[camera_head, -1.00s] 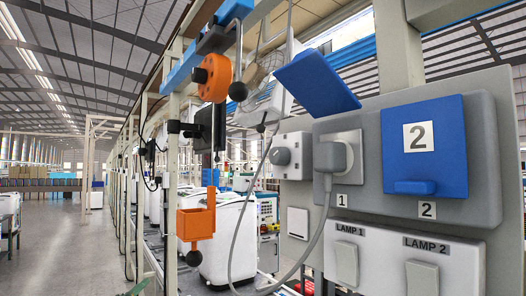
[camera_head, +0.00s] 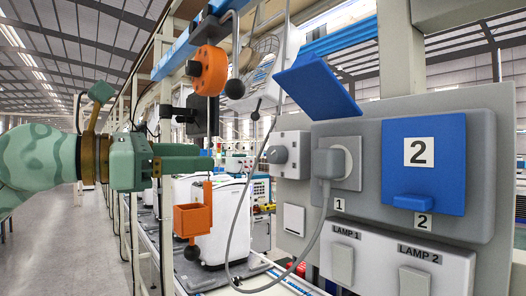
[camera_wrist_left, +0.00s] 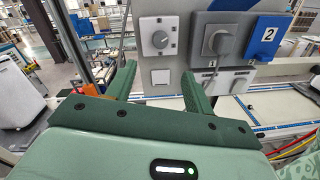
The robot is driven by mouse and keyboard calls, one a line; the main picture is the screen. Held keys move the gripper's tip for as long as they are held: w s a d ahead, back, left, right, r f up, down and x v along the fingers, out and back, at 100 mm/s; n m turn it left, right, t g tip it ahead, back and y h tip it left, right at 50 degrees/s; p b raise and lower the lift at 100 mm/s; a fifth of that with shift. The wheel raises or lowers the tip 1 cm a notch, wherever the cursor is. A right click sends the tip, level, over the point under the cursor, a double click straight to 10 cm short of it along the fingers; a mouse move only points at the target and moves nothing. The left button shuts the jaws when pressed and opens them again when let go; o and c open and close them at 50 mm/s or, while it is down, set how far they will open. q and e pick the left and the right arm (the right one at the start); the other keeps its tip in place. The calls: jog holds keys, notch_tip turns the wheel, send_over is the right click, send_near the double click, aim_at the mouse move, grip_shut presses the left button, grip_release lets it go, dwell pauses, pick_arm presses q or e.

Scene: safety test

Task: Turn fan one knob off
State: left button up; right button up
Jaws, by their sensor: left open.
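The round grey knob (camera_head: 277,154) sits on a white square box fixed to the left side of the grey panel. In the left wrist view, the knob (camera_wrist_left: 160,40) faces me with small marks around it; its exact setting is too small to tell. My left gripper (camera_head: 208,158) comes in from the left, with its fingers pointing toward the knob. It is open and empty, a clear gap short of the knob. In the left wrist view, the knob lies beyond and between the two fingertips (camera_wrist_left: 158,75). My right gripper is out of view.
A grey plug (camera_head: 328,163) with a hanging cable sits in socket 1, under a raised blue cover (camera_head: 318,85). Socket 2's blue cover (camera_head: 424,165) is closed. Lamp switches (camera_head: 343,262) are below. An orange box (camera_head: 192,219) hangs beneath the gripper. A fan (camera_head: 264,60) is above.

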aim_at(270, 155)
pick_arm(q)
jog(key=p+x, duration=0.4)
jog(key=x, duration=0.8)
jog(key=shift+w+d+r, duration=0.15)
jog(key=shift+w+d, duration=0.05)
jog(key=shift+d, duration=0.2)
jog(key=shift+w+d, duration=0.25)
jog(key=shift+d, duration=0.1)
jog(key=c, duration=1)
